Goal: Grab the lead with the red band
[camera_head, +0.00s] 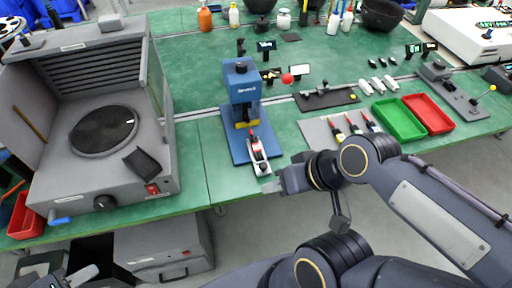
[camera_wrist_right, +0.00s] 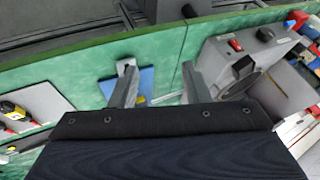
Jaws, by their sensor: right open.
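Several dark leads with coloured bands lie side by side on a grey mat (camera_head: 312,131) right of the blue press. The left one, a red-marked lead (camera_head: 336,128), shows red near its end; another in the row also shows some red, and the bands are too small to tell apart surely. In the right wrist view, part of the row shows at the left edge as a yellow-and-black lead (camera_wrist_right: 13,110). My right gripper (camera_head: 272,188) is open and empty at the table's front edge, left of and nearer than the leads. My left gripper (camera_head: 80,275) is partly visible at the bottom left; its jaws are unclear.
A grey turntable box (camera_head: 60,175) fills the left. Green tabletop is clear between box and press.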

